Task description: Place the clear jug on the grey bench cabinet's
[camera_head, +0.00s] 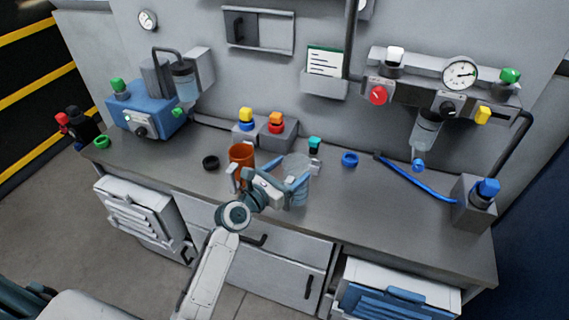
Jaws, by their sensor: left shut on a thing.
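The clear jug (298,166) is see-through and upright at the front middle of the grey bench cabinet's top (345,205). My left gripper (285,187) reaches in from below and is shut on the jug, its fingers partly covering the jug's side. Whether the jug's base touches the top or hangs just above it, I cannot tell. My right gripper is not in view.
An orange cup (242,157) stands just left of my gripper. A black ring (211,162) and a blue ring (349,159) lie on the top. A blue pump box (148,112) stands left, a grey block (473,205) right. Bare top lies right of the jug.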

